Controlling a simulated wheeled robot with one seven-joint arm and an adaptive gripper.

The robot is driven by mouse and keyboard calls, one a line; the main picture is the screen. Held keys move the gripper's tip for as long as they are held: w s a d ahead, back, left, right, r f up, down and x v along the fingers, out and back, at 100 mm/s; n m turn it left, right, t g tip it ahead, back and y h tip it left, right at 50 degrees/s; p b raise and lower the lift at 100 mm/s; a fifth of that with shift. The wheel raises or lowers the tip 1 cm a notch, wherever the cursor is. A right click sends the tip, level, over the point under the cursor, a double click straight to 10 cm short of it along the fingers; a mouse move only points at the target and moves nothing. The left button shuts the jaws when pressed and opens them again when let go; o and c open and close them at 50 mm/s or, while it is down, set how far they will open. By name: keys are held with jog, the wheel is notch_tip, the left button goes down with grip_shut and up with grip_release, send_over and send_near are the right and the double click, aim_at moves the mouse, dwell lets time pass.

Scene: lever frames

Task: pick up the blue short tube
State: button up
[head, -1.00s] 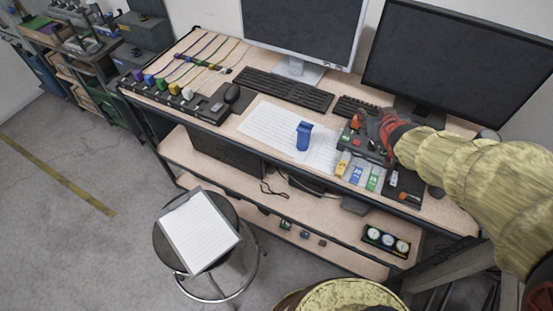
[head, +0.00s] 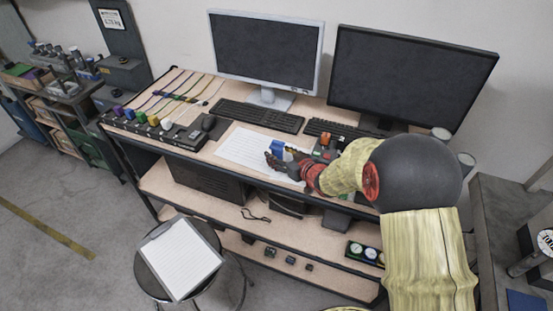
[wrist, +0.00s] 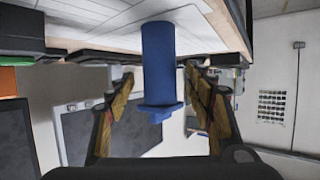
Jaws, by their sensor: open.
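The blue short tube (wrist: 159,62) stands between my gripper's two fingers in the wrist view, where the picture is upside down. Its flanged end (wrist: 160,110) lies nearest the palm side of the picture. In the head view the tube (head: 278,147) shows on the white paper sheets, partly hidden by my gripper (head: 279,159). My gripper (wrist: 161,118) is open, with a finger on each side of the tube. A gap shows on the left; on the right the finger is close, and I cannot tell whether it touches.
White sheets (head: 240,148) lie on the desk under the tube. Keyboards (head: 262,116) and two monitors (head: 266,52) stand behind. A control box (head: 326,148) is close on the right. A black rack with coloured knobs (head: 150,127) is at the left. A stool with a clipboard (head: 180,258) stands in front.

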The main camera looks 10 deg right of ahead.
jog(key=shift+x, duration=1.15)
jog(key=c, duration=0.3)
grip_shut()
